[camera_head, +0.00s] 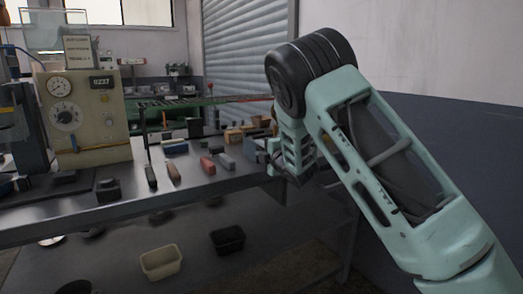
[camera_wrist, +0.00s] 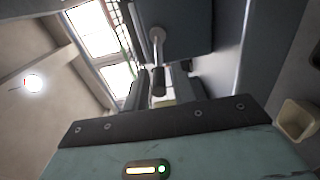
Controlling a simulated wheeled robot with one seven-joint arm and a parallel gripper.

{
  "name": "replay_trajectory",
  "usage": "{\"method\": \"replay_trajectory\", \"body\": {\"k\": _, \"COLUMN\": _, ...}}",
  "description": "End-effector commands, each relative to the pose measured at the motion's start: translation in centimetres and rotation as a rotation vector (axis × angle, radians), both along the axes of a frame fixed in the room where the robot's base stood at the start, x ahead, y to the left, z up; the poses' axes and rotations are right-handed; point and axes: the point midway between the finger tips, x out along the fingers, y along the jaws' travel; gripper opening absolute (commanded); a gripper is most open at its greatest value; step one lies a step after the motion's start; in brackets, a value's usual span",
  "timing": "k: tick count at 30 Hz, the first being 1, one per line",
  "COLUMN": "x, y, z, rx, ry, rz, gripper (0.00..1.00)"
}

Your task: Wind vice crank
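In the wrist view, a grey-blue vice body (camera_wrist: 185,22) fills the upper middle. Its crank (camera_wrist: 157,36) has a pale hub and a short arm leading down to a dark handle (camera_wrist: 158,80). My gripper (camera_wrist: 160,90) has its two dark fingers apart, one on each side of the handle. The handle appears between or just beyond the fingertips; I cannot tell its depth, and no contact shows. In the head view, my gripper (camera_head: 272,160) is at the right end of the workbench, partly hidden by my wrist. The vice is not clearly visible there.
The metal workbench (camera_head: 120,205) carries several small blocks and tools left of my gripper. A beige gauge machine (camera_head: 85,115) stands at the left. A cream bin (camera_head: 161,262) and black bin (camera_head: 228,239) are on the lower shelf. A wall rises at the right.

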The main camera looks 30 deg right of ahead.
Motion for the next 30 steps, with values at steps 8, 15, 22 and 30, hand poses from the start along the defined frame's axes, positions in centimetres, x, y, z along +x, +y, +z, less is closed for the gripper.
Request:
{"method": "replay_trajectory", "body": {"k": 8, "x": 0.0, "y": 0.0, "z": 0.0, "rx": 0.0, "ry": -0.001, "rz": -0.001, "gripper": 0.35}}
{"method": "replay_trajectory", "body": {"k": 15, "x": -1.9, "y": -0.1, "z": 0.0, "rx": 0.001, "ry": -0.001, "rz": -0.002, "gripper": 0.35}}
{"method": "replay_trajectory", "body": {"k": 22, "x": -7.0, "y": -0.3, "z": 0.0, "rx": 0.002, "ry": -0.001, "rz": -0.002, "gripper": 0.35}}
{"method": "replay_trajectory", "body": {"k": 30, "x": -13.2, "y": -0.5, "z": 0.0, "rx": 0.003, "ry": 0.0, "rz": -0.002, "gripper": 0.35}}
